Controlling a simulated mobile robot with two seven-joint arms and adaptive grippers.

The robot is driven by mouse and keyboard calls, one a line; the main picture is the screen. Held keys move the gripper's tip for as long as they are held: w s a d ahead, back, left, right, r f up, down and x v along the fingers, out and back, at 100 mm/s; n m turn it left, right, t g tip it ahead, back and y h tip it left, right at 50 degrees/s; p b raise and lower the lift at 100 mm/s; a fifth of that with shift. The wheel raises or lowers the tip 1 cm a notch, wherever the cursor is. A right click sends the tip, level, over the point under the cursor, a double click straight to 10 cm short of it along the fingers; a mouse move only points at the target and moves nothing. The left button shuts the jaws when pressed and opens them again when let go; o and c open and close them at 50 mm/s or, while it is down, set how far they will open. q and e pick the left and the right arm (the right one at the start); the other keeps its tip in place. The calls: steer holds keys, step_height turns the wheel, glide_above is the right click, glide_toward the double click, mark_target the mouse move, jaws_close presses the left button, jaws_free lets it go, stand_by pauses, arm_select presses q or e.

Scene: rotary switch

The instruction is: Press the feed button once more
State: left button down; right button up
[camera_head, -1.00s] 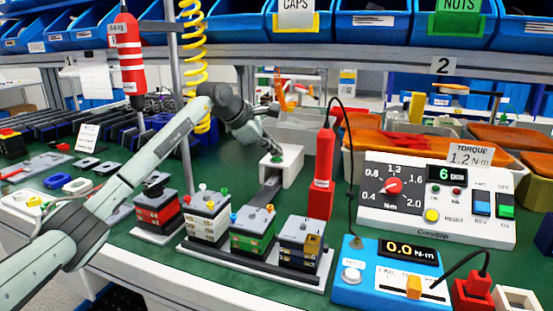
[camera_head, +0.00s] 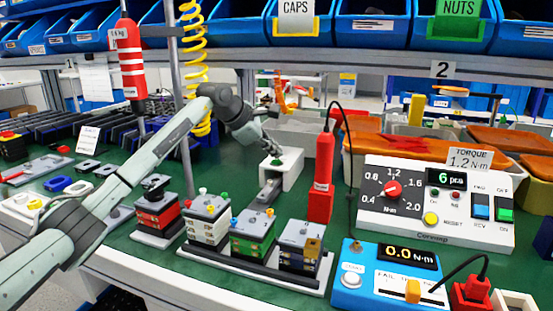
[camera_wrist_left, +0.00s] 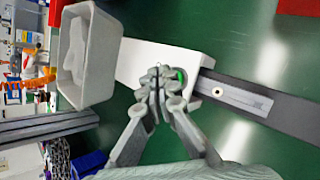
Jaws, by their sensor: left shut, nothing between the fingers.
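The feeder is a white box (camera_head: 284,177) in the middle of the green bench, with a green button on its top (camera_head: 276,162). In the left wrist view the white box (camera_wrist_left: 140,62) lies under my fingers, and a sliver of the green button (camera_wrist_left: 182,75) shows just right of the fingertips. My left gripper (camera_head: 275,151) is shut and empty, pointing down over the button. It also shows in the wrist view (camera_wrist_left: 162,82), hiding most of the button. I cannot tell whether the fingertips touch it. My right gripper is in neither view.
A grey chute (camera_head: 269,190) runs from the box toward several stacked switch blocks (camera_head: 252,235). A red screwdriver (camera_head: 321,175) stands to the right, beside the torque panel (camera_head: 435,210). A grey-white bin (camera_wrist_left: 85,55) stands close to the box.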

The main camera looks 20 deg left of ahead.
mark_target(274, 162)
arm_select(q)
steer(key=shift+r, duration=0.35)
step_height(274, 162, up, 5)
steer(key=p, duration=0.3)
steer(key=shift+p, duration=0.35)
steer(key=shift+f, duration=0.1)
stand_by(0.5)
